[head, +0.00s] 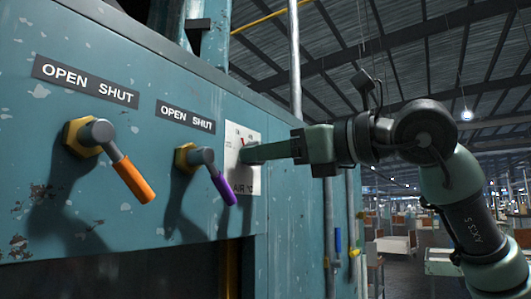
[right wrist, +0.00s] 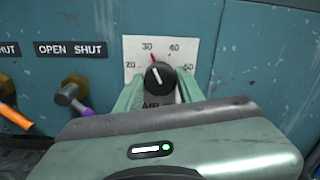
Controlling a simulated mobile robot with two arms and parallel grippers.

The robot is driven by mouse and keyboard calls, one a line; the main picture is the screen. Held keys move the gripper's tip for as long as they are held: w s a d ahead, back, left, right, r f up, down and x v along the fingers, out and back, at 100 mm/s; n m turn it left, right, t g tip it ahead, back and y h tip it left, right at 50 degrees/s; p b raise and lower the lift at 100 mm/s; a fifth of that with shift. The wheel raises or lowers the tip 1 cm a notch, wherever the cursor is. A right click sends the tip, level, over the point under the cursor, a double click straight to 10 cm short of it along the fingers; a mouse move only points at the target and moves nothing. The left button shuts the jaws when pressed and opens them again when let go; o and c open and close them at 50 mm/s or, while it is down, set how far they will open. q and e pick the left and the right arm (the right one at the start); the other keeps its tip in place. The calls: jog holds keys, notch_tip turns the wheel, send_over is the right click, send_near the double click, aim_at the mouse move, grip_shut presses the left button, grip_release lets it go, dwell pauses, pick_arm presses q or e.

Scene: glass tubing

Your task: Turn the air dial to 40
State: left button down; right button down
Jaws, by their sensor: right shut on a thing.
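The air dial (right wrist: 160,76) is a black round knob on a white plate (right wrist: 133,48) marked 20, 30, 40 and 50, with "AIR" partly hidden below. A white line on the knob and a red mark above it both point up and slightly left, just right of the 30. My right gripper (right wrist: 159,82) is shut on the knob, with one green finger on each side. In the head view my right gripper (head: 250,153) reaches in from the right and hides most of the knob. My left gripper is in neither view.
Left of the dial, an orange-handled valve (head: 132,180) and a purple-handled valve (head: 222,186) stick out of the blue panel (head: 40,140) under "OPEN SHUT" labels. A vertical pipe (head: 295,60) stands behind my right gripper.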

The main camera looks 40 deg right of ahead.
jog(key=shift+r+m+b, duration=0.15)
jog(key=shift+m+b, duration=1.85)
jog(key=shift+m, duration=2.7)
jog(key=c, duration=1.1)
grip_release()
jog(key=shift+o, duration=1)
jog(key=shift+w, duration=0.15)
